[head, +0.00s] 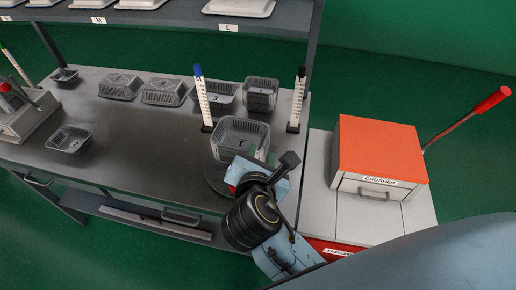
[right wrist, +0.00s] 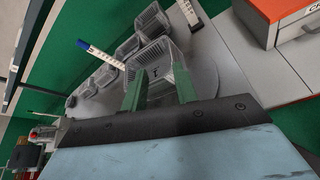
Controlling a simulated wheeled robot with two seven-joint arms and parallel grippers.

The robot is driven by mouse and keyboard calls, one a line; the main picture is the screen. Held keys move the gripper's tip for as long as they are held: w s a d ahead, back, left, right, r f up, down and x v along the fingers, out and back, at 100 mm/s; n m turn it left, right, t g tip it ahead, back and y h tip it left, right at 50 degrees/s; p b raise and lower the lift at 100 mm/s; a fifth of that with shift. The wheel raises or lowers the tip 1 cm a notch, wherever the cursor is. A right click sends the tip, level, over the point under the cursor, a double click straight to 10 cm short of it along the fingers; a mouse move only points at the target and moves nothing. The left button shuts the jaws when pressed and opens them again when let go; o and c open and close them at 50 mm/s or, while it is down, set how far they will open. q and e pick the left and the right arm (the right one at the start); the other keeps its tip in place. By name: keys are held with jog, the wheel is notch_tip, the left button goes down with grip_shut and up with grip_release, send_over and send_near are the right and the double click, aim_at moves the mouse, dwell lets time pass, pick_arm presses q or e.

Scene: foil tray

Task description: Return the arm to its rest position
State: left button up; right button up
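My right gripper (head: 262,172) is at the front edge of the bench, just in front of a clear foil tray (head: 240,138) on a dark round plate (head: 213,176). In the right wrist view its two green fingers (right wrist: 160,92) stand apart, with nothing clearly held between them. The tray (right wrist: 152,68) shows just beyond the fingertips; whether they touch it cannot be told. My right arm reaches in from the lower right of the head view. My left gripper is not in view.
Several other trays (head: 120,86) stand along the bench, with one (head: 69,139) at left. A blue-topped post (head: 203,98) and a black-topped post (head: 297,98) flank the back. An orange-topped crusher (head: 380,149) with a red lever stands right. A shelf (head: 180,14) overhangs the back.

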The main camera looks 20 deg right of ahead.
jog(key=s+d+f+m+g+y, duration=0.3)
jog(key=s+d+f+m+g, duration=0.15)
jog(key=s+m, duration=0.6)
jog(key=s+d+f+m+g+y, duration=0.35)
jog(key=s+f+m, duration=0.3)
jog(key=m, duration=0.65)
notch_tip(320, 180, down, 25)
jog(key=s+a+g+b, duration=0.1)
jog(key=g+b, duration=0.1)
jog(key=s+d+f+g+b, duration=0.1)
jog(key=s+d+f+b, duration=0.1)
jog(key=s+f, duration=1.5)
jog(key=shift+s+d+f+h, duration=0.15)
jog(key=shift+d+f+h, duration=0.25)
jog(key=shift+f, duration=0.55)
